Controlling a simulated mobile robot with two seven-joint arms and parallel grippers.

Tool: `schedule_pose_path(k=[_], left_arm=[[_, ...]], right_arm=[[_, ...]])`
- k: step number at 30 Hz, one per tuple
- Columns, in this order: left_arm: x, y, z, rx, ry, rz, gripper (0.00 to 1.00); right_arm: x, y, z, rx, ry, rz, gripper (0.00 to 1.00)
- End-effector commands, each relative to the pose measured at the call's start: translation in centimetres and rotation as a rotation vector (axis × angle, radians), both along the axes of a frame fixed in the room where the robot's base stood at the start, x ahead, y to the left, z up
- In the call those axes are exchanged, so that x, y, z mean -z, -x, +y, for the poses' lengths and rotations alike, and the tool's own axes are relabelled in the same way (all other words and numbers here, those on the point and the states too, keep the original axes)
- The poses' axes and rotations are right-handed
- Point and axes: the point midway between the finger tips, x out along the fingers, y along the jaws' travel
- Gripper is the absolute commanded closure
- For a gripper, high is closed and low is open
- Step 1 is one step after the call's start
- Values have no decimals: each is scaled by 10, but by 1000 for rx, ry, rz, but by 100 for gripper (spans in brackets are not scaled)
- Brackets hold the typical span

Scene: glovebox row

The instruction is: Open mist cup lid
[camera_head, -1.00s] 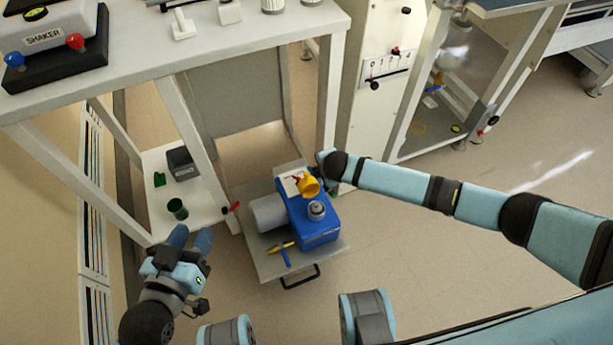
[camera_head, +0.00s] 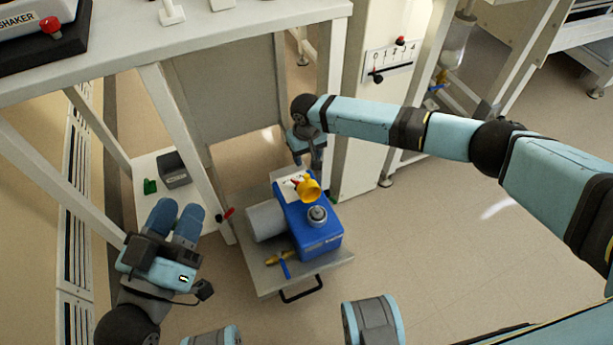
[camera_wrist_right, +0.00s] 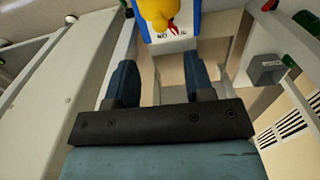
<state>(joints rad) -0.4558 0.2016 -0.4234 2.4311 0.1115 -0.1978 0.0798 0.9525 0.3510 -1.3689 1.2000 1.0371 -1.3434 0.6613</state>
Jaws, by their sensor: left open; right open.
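A blue machine (camera_head: 318,241) stands on a pull-out shelf (camera_head: 262,278). On its top are a tilted yellow cup-shaped part (camera_head: 308,188) with a red piece beside it, and a grey round capped part (camera_head: 317,214). I cannot tell which of these is the mist cup or its lid. My right gripper (camera_head: 310,158) is open and empty, pointing down just behind the machine, apart from it. In the right wrist view its fingers (camera_wrist_right: 160,78) are spread, with the yellow part (camera_wrist_right: 158,12) beyond them at the top. My left gripper (camera_head: 177,214) is open and empty, left of the shelf.
A yellow-and-blue tool (camera_head: 282,262) lies at the shelf's front. A grey box (camera_head: 173,168) and green item (camera_head: 150,186) sit on a lower white shelf. Table legs stand around the shelf; floor to its right is clear.

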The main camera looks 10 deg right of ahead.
Motion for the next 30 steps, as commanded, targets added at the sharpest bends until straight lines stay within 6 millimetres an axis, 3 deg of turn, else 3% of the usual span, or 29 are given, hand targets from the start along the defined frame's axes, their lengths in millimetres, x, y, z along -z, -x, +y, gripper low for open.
schedule_pose_path(k=[1, 3, 12, 25, 26, 30], left_arm=[[11, -1, 0, 5, -8, 16, 60], [21, -2, -1, 13, -23, 43, 60], [50, -3, -4, 43, -71, 133, 60], [55, -3, -4, 50, -83, 157, 60], [55, -3, -4, 50, -83, 157, 60], [55, -3, -5, 50, -83, 157, 60]], right_arm=[[17, 0, 0, 0, 2, 1, 52], [32, 0, 0, 0, 1, 1, 52], [79, 0, 0, -1, 1, 0, 52], [88, 0, 0, -1, -1, -1, 52], [88, 0, 0, -1, -1, -1, 54], [88, 0, 0, -1, 0, -1, 86]])
